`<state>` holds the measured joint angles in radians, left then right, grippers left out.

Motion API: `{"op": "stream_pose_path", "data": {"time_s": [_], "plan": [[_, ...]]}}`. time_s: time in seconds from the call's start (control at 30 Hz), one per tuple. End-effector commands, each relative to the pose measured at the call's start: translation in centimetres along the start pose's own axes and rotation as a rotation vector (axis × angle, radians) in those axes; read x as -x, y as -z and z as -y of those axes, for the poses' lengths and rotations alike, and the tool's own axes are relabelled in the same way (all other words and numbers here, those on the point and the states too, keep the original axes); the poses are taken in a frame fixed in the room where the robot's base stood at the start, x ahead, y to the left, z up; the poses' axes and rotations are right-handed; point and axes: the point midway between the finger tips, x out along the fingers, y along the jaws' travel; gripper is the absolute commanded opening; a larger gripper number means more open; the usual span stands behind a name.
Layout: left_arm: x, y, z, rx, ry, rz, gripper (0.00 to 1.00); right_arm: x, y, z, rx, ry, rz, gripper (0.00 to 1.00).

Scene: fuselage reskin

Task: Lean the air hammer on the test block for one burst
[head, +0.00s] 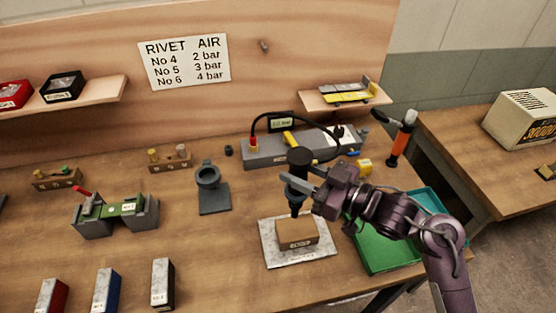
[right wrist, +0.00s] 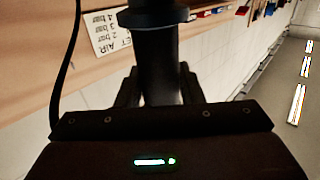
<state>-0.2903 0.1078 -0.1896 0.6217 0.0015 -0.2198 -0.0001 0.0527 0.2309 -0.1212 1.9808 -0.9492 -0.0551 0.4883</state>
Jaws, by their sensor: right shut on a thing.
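The test block (head: 297,234) is a small brown block on a pale marble plate (head: 273,256). The hammer's lower tip is over the block, at or very near its top; I cannot tell if they touch. My left gripper is not in view.
A green tray (head: 375,250) lies under my right arm. An orange-handled tool (head: 402,140) stands behind it. A black stand (head: 212,190) and a green-topped fixture (head: 118,212) are to the left. Several small blocks (head: 163,283) line the front left. A rivet air chart (head: 185,62) hangs behind.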

Motion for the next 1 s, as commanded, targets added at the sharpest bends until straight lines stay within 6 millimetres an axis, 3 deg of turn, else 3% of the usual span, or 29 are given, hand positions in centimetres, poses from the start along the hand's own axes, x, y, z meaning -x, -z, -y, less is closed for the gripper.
{"op": "stream_pose_path", "data": {"time_s": [0.33, 0.57, 0.73, 1.0], "plan": [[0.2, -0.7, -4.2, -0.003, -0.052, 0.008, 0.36, 0.0, 0.3, -0.1, 0.004, -0.001, -0.006, 0.03], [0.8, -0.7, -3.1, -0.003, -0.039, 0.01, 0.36, 0.2, 0.5, -0.1, 0.004, -0.003, -0.002, 0.03], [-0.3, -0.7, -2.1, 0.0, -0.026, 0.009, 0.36, 0.2, -1.0, -0.1, 0.004, -0.003, -0.002, 0.03], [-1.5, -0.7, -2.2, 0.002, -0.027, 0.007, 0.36, 0.1, -3.1, -0.1, 0.004, -0.003, -0.003, 0.03]]}}
